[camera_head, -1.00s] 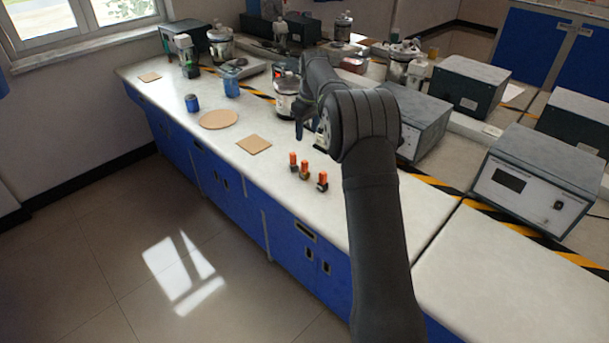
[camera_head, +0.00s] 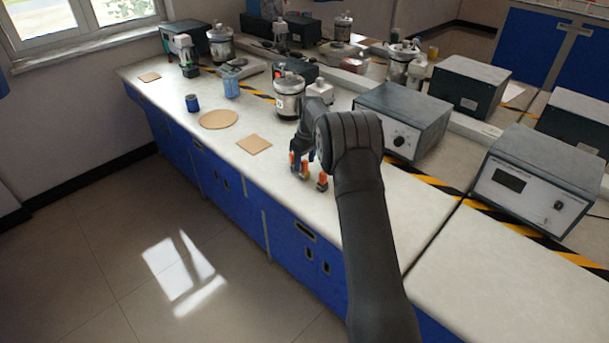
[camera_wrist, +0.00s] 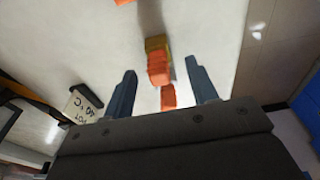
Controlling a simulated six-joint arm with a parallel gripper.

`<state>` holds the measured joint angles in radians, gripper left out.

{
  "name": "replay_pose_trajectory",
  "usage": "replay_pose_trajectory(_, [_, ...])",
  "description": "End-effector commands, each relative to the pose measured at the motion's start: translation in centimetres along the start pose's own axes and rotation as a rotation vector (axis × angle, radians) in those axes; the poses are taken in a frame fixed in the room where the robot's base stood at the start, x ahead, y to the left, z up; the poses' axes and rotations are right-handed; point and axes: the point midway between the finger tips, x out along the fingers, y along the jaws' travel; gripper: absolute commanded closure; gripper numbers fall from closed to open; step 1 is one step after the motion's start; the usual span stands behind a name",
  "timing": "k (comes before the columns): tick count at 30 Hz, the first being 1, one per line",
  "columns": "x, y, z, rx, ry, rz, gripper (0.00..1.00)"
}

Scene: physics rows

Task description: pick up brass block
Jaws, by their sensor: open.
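The brass block (camera_wrist: 156,43) with an orange top stands on the pale bench, ahead of my fingertips in the wrist view. In the head view the brass block (camera_head: 305,177) is the middle one of three orange-topped pieces and is partly covered by my gripper. My gripper (camera_wrist: 161,70) is open, with one finger on each side of the orange tops in the picture. It holds nothing. In the head view my gripper (camera_head: 300,160) hangs over the row. How far the fingertips are above the block is hard to tell.
A dark orange-topped block (camera_head: 322,185) stands close to the right of the brass one, and another orange-topped piece (camera_head: 292,161) to its left. A square cork mat (camera_head: 254,144) and a round one (camera_head: 218,120) lie farther left. A grey instrument box (camera_head: 402,120) stands behind.

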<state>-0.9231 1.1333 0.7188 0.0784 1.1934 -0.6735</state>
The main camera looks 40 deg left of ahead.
Motion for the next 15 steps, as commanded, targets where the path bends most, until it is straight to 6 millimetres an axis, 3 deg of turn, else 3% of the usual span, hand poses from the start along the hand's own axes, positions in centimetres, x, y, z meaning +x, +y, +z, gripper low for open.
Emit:
replay_pose_trajectory(7, [3.8,0.0,0.1,0.0,-0.002,-0.001,0.47])
replay_pose_trajectory(15, [4.3,0.0,0.1,0.0,0.0,0.0,0.47])
